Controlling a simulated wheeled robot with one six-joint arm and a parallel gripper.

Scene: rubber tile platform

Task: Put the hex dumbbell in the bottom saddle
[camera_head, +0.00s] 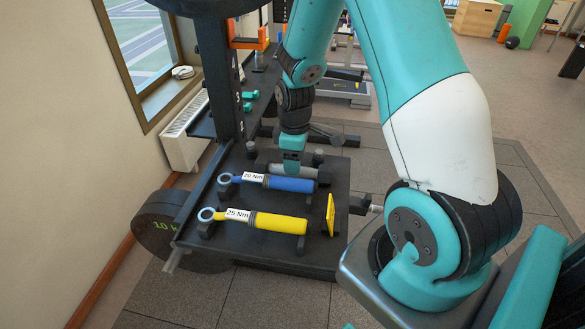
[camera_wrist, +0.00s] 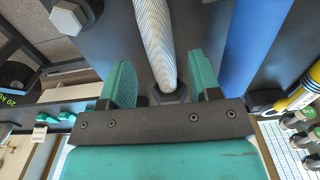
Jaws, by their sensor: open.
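A grey knurled bar (camera_head: 292,170) lies on the black platform, behind the blue-handled wrench. I take it for the hex dumbbell's handle, but its heads do not show clearly in the head view. In the wrist view the bar (camera_wrist: 155,40) runs down towards the space between my fingers, with a dark hexagonal piece at its lower end. In the wrist view my gripper (camera_wrist: 165,85) is open, one teal finger on each side, apart from the bar. I cannot tell which part is the bottom saddle.
A blue-handled wrench (camera_head: 290,184) and a yellow-handled wrench (camera_head: 275,222) lie in front of the bar. A yellow plate (camera_head: 330,214) stands at the platform's right. Floor is open at right.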

